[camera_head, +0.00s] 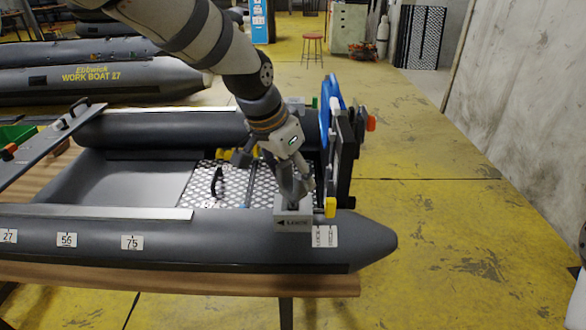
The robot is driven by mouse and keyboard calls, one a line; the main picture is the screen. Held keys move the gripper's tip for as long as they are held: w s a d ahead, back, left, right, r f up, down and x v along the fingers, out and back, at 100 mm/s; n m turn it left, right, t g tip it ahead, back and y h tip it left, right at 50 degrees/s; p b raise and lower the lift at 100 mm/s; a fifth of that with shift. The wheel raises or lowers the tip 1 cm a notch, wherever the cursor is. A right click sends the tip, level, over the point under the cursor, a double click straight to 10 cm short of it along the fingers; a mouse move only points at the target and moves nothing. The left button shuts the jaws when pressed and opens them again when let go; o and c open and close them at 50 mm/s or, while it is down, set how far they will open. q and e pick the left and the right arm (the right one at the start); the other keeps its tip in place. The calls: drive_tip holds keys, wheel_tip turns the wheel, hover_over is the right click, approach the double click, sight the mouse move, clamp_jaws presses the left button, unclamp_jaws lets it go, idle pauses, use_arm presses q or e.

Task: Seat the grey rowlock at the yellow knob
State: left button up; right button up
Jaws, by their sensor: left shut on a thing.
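My left gripper (299,186) reaches down from the top over the near tube of the grey boat (215,228). It is shut on a grey part, which looks like the grey rowlock (287,190); the fingers cover much of it. The part is right above a light grey block (293,223) on the tube, marked with an arrow and lettering. I cannot tell whether the part is in the block or just above it. The yellow knob (330,207) is just right of the block, at the near end of the transom.
The dark transom (344,155) with a blue part (331,100) and an orange knob (371,123) stands right of my gripper. Other boats (100,80) are behind. The yellow floor at right is open.

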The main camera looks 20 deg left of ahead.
sight(293, 215)
use_arm(q)
drive_tip(key=shift+f, duration=1.2)
drive_tip(key=o, duration=1.3)
